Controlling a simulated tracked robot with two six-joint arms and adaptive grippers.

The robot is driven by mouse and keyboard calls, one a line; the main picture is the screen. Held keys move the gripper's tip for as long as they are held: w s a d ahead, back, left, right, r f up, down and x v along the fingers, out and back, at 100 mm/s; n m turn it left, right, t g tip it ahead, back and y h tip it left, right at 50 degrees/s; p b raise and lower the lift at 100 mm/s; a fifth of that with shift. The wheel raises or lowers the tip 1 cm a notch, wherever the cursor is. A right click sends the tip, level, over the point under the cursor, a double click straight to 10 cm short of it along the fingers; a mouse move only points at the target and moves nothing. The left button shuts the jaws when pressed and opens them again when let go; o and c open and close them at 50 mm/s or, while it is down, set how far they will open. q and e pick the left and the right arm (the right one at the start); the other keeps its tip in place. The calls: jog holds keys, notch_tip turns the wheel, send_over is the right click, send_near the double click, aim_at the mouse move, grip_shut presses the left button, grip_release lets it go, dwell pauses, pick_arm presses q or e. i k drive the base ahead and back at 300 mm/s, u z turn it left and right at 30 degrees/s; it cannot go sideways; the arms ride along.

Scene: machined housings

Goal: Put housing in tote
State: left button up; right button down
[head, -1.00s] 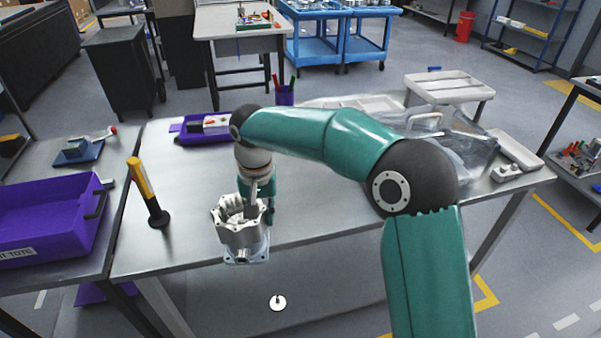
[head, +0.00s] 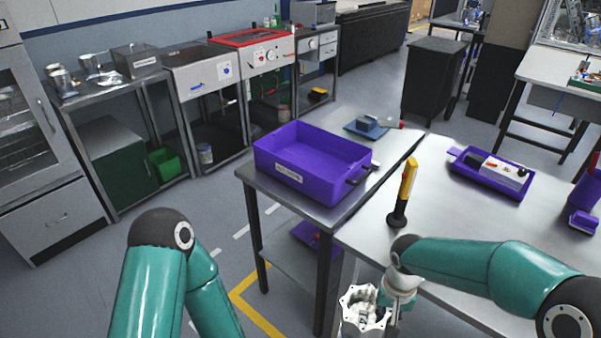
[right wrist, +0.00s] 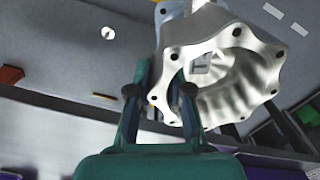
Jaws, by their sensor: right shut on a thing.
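The housing (head: 362,308) is a silvery machined casting with an open, scalloped rim and bolt holes, cut off by the bottom edge of the head view. My right gripper (head: 385,294) is shut on its wall and holds it in front of the right table. In the right wrist view the two fingers (right wrist: 160,85) grip the flanged rim of the housing (right wrist: 235,65). The purple tote (head: 265,157) stands on the left table, farther off and up-left of the housing. It looks empty and has a white label. My left gripper is out of view.
A yellow-and-black post (head: 404,190) stands on the right table near the tote. A blue tray (head: 367,131) with a grey part lies behind the tote. A purple tray (head: 470,176) is on the right table. Benches line the left wall.

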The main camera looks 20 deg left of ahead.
aim_at(312, 168)
jog(key=u, duration=0.85)
jog(key=i, duration=1.2)
jog(key=u, duration=0.35)
jog(key=k, duration=0.8)
jog(key=u, duration=0.2)
jog(key=i, duration=0.55)
